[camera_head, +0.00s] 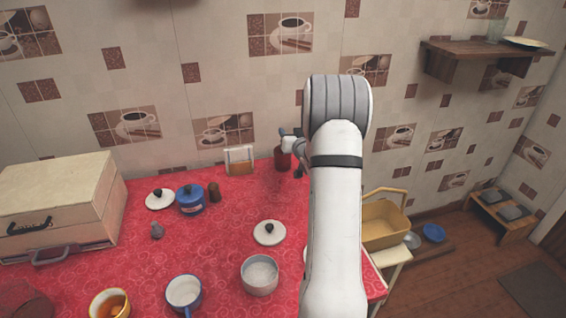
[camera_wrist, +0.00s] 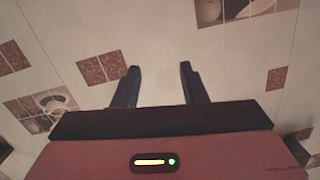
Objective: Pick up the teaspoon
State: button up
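I cannot make out a teaspoon in either view. My gripper (camera_wrist: 159,78) is open in the wrist view, with its two dark fingers apart and only tiled wall behind them. In the head view my white arm rises at centre right and hides part of the counter. The gripper end is small there, near a dark red-brown shape beside the arm, and its fingers are unclear. A yellow cup (camera_head: 97,306) with brown contents stands at the front left of the red counter cloth (camera_head: 215,245).
A blue-rimmed mug (camera_head: 184,293), a pale bowl (camera_head: 260,276), a blue pot (camera_head: 190,199) and two lids (camera_head: 269,233) (camera_head: 159,199) stand on the cloth. A cream case (camera_head: 60,195) fills the left. A yellow basket (camera_head: 383,223) is right of my arm. The cloth's middle is mostly clear.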

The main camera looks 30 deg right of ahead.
notch_tip(320, 180, down, 11)
jog(key=w+d+t, duration=0.1)
jog(key=d, duration=0.1)
jog(key=shift+w+d+p, duration=0.15)
jog(key=shift+w+d, duration=0.1)
jog(key=shift+w, duration=0.8)
jog(key=shift+w+d+p, duration=0.2)
jog(key=shift+w+d, duration=0.05)
jog(key=shift+w, duration=0.85)
jog(key=shift+w+d+p, duration=0.15)
jog(key=shift+w+d, duration=0.1)
jog(key=shift+w, duration=0.8)
grip_shut()
